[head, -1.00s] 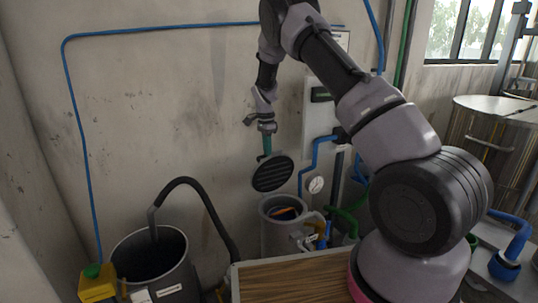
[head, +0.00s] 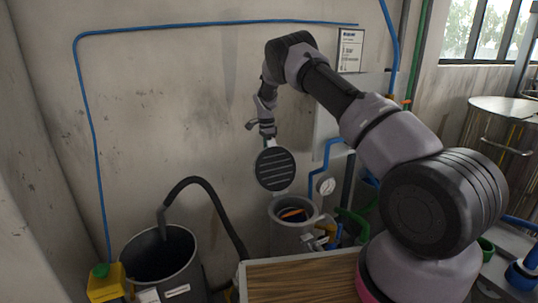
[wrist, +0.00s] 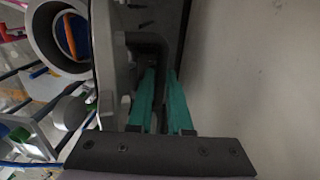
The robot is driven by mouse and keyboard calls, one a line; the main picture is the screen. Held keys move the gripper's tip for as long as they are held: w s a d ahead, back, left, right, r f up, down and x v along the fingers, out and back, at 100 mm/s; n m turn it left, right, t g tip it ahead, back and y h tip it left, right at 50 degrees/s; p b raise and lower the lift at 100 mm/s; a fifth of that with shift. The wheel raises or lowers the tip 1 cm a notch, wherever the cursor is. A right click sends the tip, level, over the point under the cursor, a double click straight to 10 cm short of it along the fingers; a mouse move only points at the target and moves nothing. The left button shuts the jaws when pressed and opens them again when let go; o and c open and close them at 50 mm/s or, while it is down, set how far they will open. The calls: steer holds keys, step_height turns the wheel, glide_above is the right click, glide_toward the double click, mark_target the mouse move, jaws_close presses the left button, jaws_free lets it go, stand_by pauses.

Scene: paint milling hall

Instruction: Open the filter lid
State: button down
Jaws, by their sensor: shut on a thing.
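The filter lid (head: 273,170) is a dark round disc with ridges on its inner face, standing almost upright above the back of the filter pot. The filter pot (head: 297,236) is a grey cylinder with its mouth uncovered; something orange and dark shows inside. In the wrist view the pot's mouth (wrist: 38,28) is at the upper left, and the lid (wrist: 105,75) is seen edge-on. My gripper (head: 267,137) is behind the lid's top. Its green fingers, my gripper (wrist: 163,75), are shut on the dark lid handle (wrist: 148,42). The fingertips are partly hidden.
A wooden-topped bench (head: 300,283) stands in front of the pot. A pressure gauge (head: 326,186) and blue pipe (head: 319,158) are close on the right. A dark bucket (head: 160,262) with a black hose stands left. The wall (head: 170,120) is close behind.

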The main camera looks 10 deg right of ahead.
steer(key=shift+w+a+r, duration=0.15)
steer(key=shift+w+r, duration=0.1)
steer(key=c, duration=0.8)
jaws_free()
steer(key=shift+c, duration=0.2)
steer(key=shift+s+f, duration=0.1)
step_height(320, 180, up, 11)
steer(key=shift+w, duration=0.4)
steer(key=shift+a+f, duration=0.1)
